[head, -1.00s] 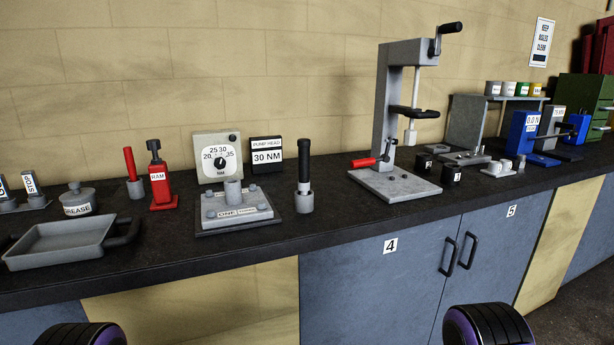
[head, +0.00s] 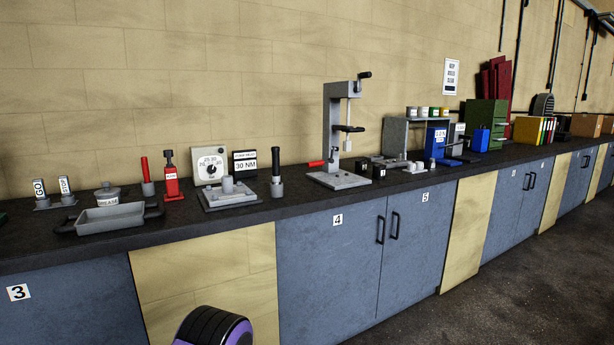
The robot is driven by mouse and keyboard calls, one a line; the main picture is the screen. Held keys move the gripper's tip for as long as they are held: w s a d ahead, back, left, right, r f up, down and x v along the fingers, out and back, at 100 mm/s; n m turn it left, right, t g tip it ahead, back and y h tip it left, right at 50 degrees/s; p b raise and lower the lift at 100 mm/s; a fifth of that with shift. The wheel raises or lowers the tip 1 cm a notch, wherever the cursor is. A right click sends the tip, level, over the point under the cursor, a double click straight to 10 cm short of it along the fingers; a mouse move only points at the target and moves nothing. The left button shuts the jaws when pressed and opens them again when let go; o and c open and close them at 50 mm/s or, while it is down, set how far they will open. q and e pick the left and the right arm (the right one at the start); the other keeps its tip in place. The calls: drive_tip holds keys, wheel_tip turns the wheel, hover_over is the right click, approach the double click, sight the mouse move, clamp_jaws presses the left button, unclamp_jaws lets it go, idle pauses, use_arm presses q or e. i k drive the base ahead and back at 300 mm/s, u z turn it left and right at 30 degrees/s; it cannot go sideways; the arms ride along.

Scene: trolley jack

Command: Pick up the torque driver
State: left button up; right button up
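The upright tool with a black handle (head: 276,162), which looks like the torque driver, stands in a round grey holder (head: 277,188) on the dark bench top. It is just right of a grey pump-head block (head: 231,194) on its plate. Behind the block stand a dial tester (head: 209,167) and a black sign reading 30 NM (head: 245,162). Neither of my grippers shows in the head view. Only a rounded black and purple part of my arm shows at the bottom edge, well below the bench top.
Left of the tester are a red ram (head: 171,180), a red-handled tool (head: 145,172), a grease pot (head: 108,195) and a grey tray (head: 110,218). A grey press (head: 335,130) stands to the right. The floor (head: 480,290) at right is clear.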

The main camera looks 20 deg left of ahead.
sight(275, 151)
drive_tip(key=u, duration=0.65)
drive_tip(key=i, duration=0.55)
drive_tip(key=u, duration=1)
drive_tip(key=i, duration=0.8)
